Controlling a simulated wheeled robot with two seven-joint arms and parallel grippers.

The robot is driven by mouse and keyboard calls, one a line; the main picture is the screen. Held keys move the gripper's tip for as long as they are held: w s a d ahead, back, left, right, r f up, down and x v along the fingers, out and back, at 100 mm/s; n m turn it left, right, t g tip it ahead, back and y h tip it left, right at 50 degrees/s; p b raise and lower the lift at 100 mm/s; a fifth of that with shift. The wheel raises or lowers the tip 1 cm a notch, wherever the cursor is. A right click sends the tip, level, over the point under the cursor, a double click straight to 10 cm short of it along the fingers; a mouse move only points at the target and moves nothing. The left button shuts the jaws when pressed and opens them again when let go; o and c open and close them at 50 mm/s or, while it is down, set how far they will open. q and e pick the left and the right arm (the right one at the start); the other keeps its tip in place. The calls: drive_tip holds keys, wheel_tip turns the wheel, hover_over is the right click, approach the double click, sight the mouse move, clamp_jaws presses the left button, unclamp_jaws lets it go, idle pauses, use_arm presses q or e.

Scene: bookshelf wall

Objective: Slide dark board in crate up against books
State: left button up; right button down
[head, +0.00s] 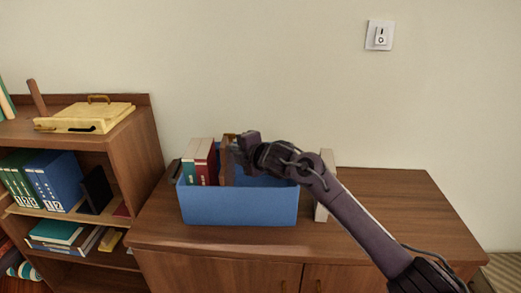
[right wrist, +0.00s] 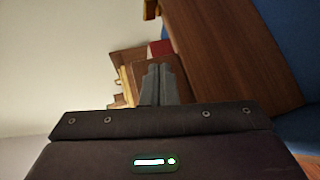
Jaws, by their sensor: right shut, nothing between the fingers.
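The blue crate (head: 240,207) stands on the wooden cabinet. Books stand upright at its left end, among them a red book (head: 205,162) and a teal one with white (head: 190,172). The brown board (head: 228,165) stands upright just right of the books, partly hidden by my gripper. My right gripper (head: 238,150) is shut and empty at the board's right side, over the crate. Its closed fingers (right wrist: 160,85) show in the right wrist view; contact with the board is unclear. My left gripper is not in view.
The cabinet top (head: 390,205) is clear to the right. A pale upright block (head: 322,208) stands by the crate's right end, partly behind my arm. A bookshelf (head: 140,145) with a yellow case (head: 90,118) stands at left. A wall switch (head: 380,35) is high up.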

sight(226, 150)
drive_tip(key=a, duration=0.4)
drive_tip(key=shift+a+b, duration=0.15)
drive_tip(key=shift+b, duration=0.25)
drive_tip(key=shift+d+p, duration=0.5)
drive_tip(key=shift+d, duration=1.45)
drive_tip(key=b+v, duration=0.1)
drive_tip(key=v, duration=0.7)
drive_tip(key=shift+w, duration=0.1)
